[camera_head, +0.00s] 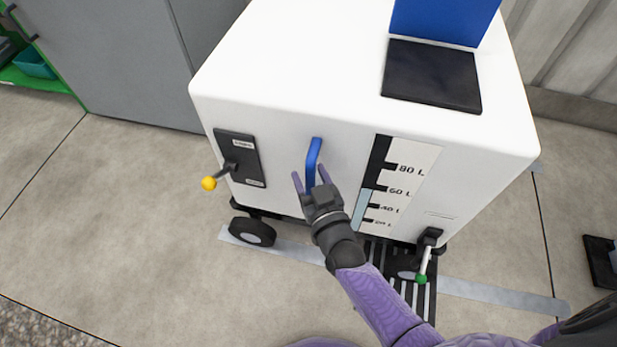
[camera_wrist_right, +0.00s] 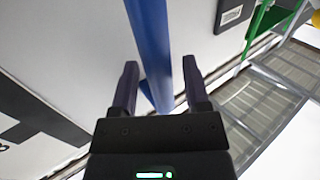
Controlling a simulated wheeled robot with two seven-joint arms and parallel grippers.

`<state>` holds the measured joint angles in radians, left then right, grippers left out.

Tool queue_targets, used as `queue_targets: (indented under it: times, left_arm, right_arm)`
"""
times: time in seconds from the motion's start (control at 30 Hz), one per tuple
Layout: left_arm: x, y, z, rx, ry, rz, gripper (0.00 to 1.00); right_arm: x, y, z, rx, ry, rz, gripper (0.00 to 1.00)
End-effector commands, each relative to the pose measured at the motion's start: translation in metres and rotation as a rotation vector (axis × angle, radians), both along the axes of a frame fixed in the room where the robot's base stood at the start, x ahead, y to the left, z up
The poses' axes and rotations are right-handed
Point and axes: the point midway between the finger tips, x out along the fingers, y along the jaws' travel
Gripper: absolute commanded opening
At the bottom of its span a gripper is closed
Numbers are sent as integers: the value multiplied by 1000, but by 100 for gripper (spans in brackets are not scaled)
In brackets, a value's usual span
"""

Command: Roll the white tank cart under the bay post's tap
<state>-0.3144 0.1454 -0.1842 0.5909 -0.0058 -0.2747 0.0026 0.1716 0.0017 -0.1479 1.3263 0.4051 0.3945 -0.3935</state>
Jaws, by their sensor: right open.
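The white tank cart (camera_head: 290,70) fills the middle of the head view, upright on black wheels (camera_head: 252,232). Its front carries a blue handle (camera_head: 314,155), a yellow-knobbed lever (camera_head: 209,183), a level gauge (camera_head: 400,180) and a green-tipped lever (camera_head: 422,268). My right gripper (camera_head: 309,180) is open at the lower part of the handle. In the right wrist view the blue handle (camera_wrist_right: 150,45) runs between the two spread fingers of the right gripper (camera_wrist_right: 160,80), with gaps at the fingertips. My left gripper is out of view. I cannot make out the bay post's tap.
A grey cabinet (camera_head: 120,60) stands behind at left, beside a green shelf (camera_head: 60,82) with a teal bin (camera_head: 35,62). Grey strips (camera_head: 500,293) and a dark slatted grate (camera_head: 425,305) lie by the cart. A dark object (camera_head: 600,262) is at right. Floor at left is clear.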

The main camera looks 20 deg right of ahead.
Motion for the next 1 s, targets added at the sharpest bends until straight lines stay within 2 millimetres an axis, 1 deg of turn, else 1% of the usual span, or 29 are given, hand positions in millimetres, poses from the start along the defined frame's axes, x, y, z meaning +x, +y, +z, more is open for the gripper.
queue_targets:
  times: [0.23,0.27,0.3,0.47,0.5,0.53,0.8,1.0]
  left_arm:
    - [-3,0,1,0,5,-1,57]
    - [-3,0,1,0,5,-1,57]
    - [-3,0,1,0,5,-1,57]
    - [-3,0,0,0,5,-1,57]
    - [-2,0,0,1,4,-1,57]
    - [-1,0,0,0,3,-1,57]
    - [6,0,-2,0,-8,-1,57]
    - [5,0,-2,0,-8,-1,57]
  right_arm:
    - [2,0,1,0,1,0,60]
    - [2,0,1,1,1,0,56]
    - [2,0,1,0,1,0,47]
    - [2,0,0,0,1,0,13]
    - [2,0,0,0,1,0,5]
    - [2,0,0,0,1,0,0]
    - [2,0,0,0,2,0,0]
    - [2,0,0,0,2,0,0]
